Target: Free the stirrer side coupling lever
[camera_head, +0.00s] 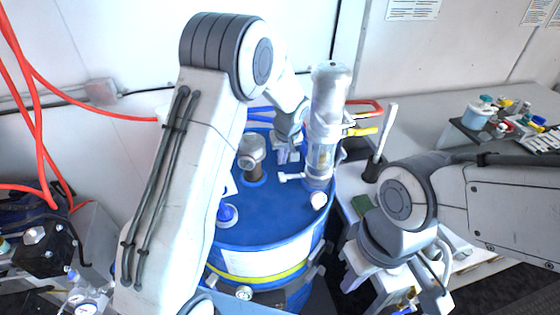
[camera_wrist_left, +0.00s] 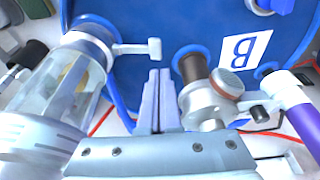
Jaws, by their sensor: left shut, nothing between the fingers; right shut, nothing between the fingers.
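A blue drum (camera_head: 265,215) carries a tall clear cylinder unit (camera_head: 325,130) on its lid. A small pale lever (camera_head: 290,177) with a knob end sticks out leftward from the unit's base. In the left wrist view the lever (camera_wrist_left: 135,49) points right from the collar of the clear cylinder (camera_wrist_left: 65,80). My left gripper (camera_head: 285,155) is over the lid; its fingers (camera_wrist_left: 158,75) are closed and empty, just beside the lever's end, and I cannot tell whether they touch it. My right gripper (camera_head: 415,295) is shut and empty, low to the right of the drum.
A metal coupling on a brown pipe (camera_head: 250,160) stands left of the cylinder; it is close right of my left fingers in the wrist view (camera_wrist_left: 215,95). A grey bench (camera_head: 440,125) with small colored parts lies right. Red hoses (camera_head: 35,100) hang at the far left.

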